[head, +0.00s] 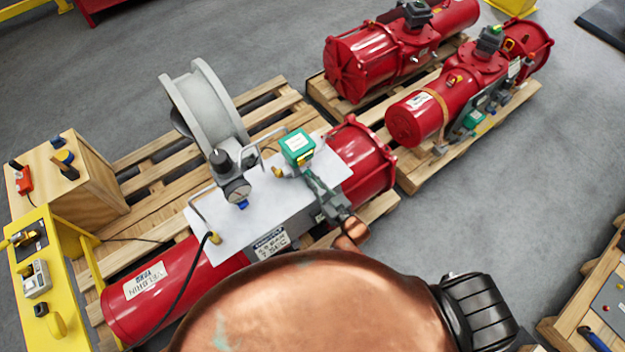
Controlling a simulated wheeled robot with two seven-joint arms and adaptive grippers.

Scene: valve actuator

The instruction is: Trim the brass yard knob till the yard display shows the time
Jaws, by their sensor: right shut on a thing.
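My right gripper (294,172) is over the white plate (245,190) on top of the nearest red actuator (180,295). It is shut on a small brass knob (278,172), mostly hidden by the fingers at this angle. Another brass knob (215,238) sits at the plate's front left corner. A green box with a pale face (298,145) stands just behind the gripper. A grey box with a small display (36,278) lies on the yellow stand at the far left. I cannot read either face. My left gripper is out of view.
A black cable runs over the red cylinder. More red actuators (400,50) lie on pallets behind. My copper-coloured arm hides the bottom centre.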

